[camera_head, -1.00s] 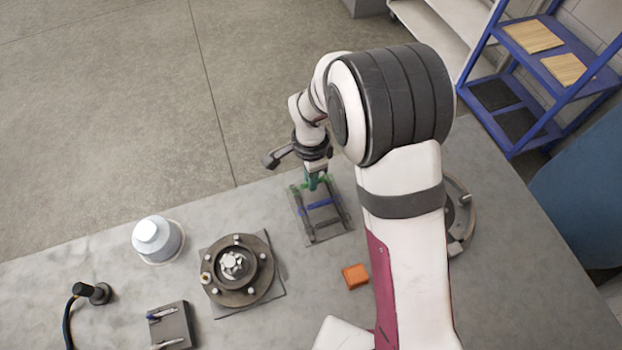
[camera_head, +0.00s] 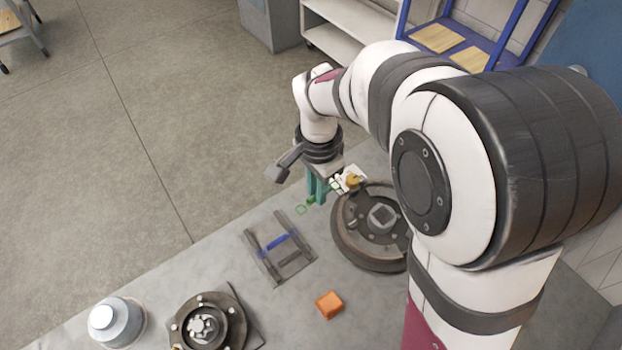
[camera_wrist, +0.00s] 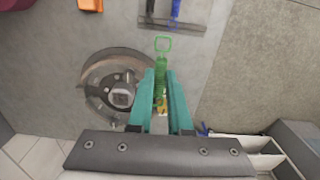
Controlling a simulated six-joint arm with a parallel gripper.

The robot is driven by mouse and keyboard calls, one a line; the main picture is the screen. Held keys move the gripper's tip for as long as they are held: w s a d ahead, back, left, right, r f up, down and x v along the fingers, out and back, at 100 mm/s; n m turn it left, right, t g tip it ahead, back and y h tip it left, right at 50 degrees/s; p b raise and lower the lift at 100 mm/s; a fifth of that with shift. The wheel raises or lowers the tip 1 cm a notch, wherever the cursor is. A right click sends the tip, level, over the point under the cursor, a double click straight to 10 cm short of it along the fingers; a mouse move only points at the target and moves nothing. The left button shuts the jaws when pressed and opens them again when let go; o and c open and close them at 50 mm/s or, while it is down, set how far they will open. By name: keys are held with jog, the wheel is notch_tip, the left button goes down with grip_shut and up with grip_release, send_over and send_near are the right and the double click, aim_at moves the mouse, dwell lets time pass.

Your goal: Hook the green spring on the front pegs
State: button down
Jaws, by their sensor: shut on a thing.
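The green spring (camera_head: 301,210) is held in my gripper (camera_head: 317,193), whose teal fingers are shut on it. In the wrist view, the spring (camera_wrist: 163,46) sticks out beyond the fingertips (camera_wrist: 161,78), ending in a square loop. The gripper is above the table, beside the round brake plate (camera_head: 347,246), to its upper left in the head view. In the wrist view, the plate (camera_wrist: 88,78) lies left of the fingers. The spring looks apart from the plate. The plate carries a raised square hub and small fittings; I cannot tell which are the front pegs.
A dark rack (camera_head: 300,265) with a blue spring (camera_head: 278,243) lies to the left. An orange block (camera_head: 329,305), a hub (camera_head: 203,326) and a pale blue-grey canister (camera_head: 117,322) are nearer. A yellow piece (camera_head: 353,180) is by the plate's far edge.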

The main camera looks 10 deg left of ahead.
jog(key=shift+r, duration=0.6)
jog(key=shift+w, duration=0.1)
jog(key=w+d+f, duration=0.2)
jog(key=d, duration=0.1)
jog(key=w+d+f, duration=0.2)
jog(key=d+f, duration=0.1)
jog(key=w+d+f, duration=0.2)
jog(key=d+f, duration=0.1)
jog(key=d, duration=0.1)
jog(key=shift+w+f, duration=0.15)
jog(key=shift+w, duration=0.15)
jog(key=shift+a+f, duration=0.1)
jog(key=shift+f, duration=0.65)
jog(key=shift+f, duration=0.2)
jog(key=shift+f, duration=0.2)
jog(key=shift+f, duration=0.5)
dwell(0.8)
